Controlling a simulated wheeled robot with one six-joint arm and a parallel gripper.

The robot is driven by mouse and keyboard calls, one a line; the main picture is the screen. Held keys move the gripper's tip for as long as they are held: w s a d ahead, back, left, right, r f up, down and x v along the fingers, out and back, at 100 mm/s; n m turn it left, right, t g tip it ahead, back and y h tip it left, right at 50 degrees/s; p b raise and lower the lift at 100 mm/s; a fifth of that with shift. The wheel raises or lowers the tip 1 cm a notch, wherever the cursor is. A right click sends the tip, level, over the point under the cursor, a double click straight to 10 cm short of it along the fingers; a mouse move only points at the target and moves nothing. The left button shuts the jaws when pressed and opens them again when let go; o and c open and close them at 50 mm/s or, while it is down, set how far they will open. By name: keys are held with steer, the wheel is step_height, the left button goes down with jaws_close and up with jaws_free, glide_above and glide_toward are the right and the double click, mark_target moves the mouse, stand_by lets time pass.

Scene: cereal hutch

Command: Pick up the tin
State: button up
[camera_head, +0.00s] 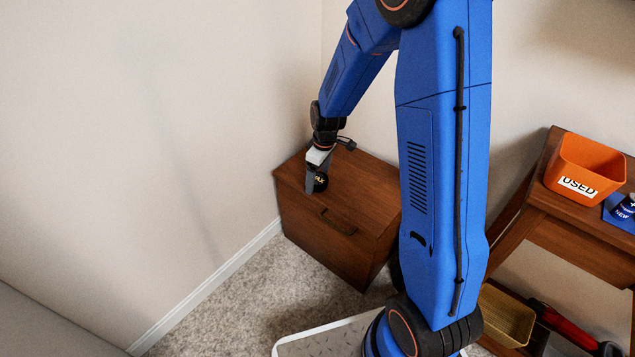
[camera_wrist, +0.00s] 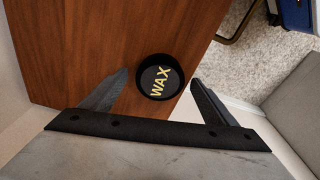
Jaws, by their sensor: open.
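The tin (camera_wrist: 153,82) is round and black with yellow "WAX" lettering on its lid. It stands on the top of a brown wooden cabinet, near an edge. In the head view the tin (camera_head: 320,182) is partly hidden by my gripper (camera_head: 318,170), which is just above and beside it. In the wrist view my gripper (camera_wrist: 158,84) is open, with a finger on each side of the tin and gaps between. The tin lies between the fingertips, closer to the right finger.
The wooden cabinet (camera_head: 362,192) with a dark handle stands in the corner against the walls. To the right, a wooden table holds an orange bin (camera_head: 588,165) marked "USED". A yellow basket (camera_head: 506,316) sits below. Carpet is clear in front of the cabinet.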

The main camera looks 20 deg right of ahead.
steer(key=shift+c, duration=0.3)
steer(key=c, duration=1.1)
steer(key=shift+r, duration=0.15)
